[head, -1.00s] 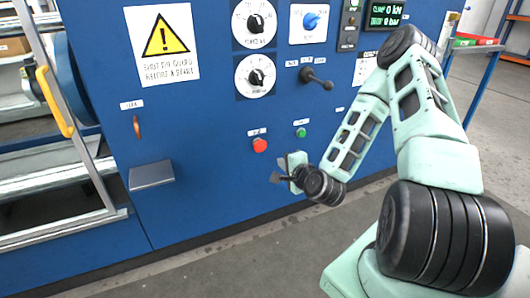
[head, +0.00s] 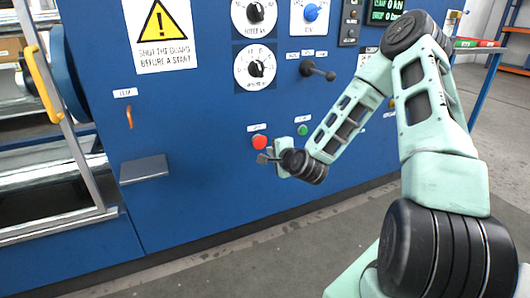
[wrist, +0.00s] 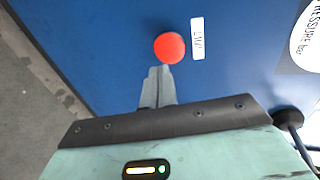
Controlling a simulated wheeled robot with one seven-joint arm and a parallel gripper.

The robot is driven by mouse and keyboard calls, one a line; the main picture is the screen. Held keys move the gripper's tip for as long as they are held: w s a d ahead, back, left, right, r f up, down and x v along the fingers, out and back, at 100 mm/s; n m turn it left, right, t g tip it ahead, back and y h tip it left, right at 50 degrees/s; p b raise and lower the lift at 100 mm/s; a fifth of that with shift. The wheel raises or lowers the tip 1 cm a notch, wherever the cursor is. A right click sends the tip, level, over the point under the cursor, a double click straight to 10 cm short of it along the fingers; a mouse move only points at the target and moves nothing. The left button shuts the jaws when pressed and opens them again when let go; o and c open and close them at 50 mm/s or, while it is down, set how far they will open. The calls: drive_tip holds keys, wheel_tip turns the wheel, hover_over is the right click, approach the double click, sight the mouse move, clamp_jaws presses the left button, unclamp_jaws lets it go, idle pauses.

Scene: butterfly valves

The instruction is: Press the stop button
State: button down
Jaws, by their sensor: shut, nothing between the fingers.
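The red button (head: 259,142) sits on the blue panel, under a small white label, with a green button (head: 303,130) to its right. It also shows in the wrist view as a round red disc (wrist: 170,48). My gripper (head: 264,157) is shut and empty, just below the red button in the head view. In the wrist view its closed fingertips (wrist: 159,70) point at the lower edge of the red disc. Whether they touch it cannot be told.
A black lever (head: 318,70) sticks out of the panel above the buttons. A small grey shelf (head: 144,168) juts out at lower left, below an orange handle (head: 129,117). Dials (head: 256,67) are higher up. The panel around the red button is otherwise flat.

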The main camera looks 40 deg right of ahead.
sight(261, 143)
drive_tip(key=x, duration=0.1)
drive_tip(key=b+x, duration=0.1)
drive_tip(key=x, duration=0.2)
drive_tip(key=shift+w+r, duration=0.25)
drive_tip(key=shift+w+d+r+b, duration=0.1)
drive_tip(key=shift+w+d+b, duration=0.15)
drive_tip(key=shift+w, duration=0.35)
drive_tip(key=shift+w+r, duration=0.1)
